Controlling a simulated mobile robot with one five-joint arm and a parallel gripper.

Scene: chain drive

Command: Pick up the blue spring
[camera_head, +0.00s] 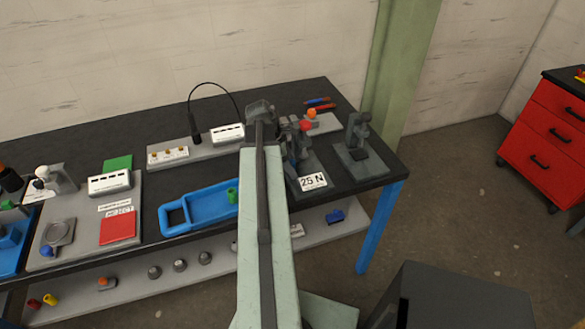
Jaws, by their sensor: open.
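No coil shape that I can clearly make out as the blue spring shows. A small dark blue item (335,216) lies on the lower shelf at the right, too small to identify for sure. My gripper (260,108) is at the top of my raised pale green arm, in front of the back part of the bench. It is open, with nothing visible in it; its fingertips are hard to make out. My arm hides part of the bench behind it, including the right end of a blue tray (180,219).
The dark bench (75,127) stands against the wall. A fixture with a "25 N" label (313,182) and a grey device (360,160) stand right of my arm. A grey plate (60,262) with instruments is at left. A red drawer cabinet (552,125) is far right, with open floor between.

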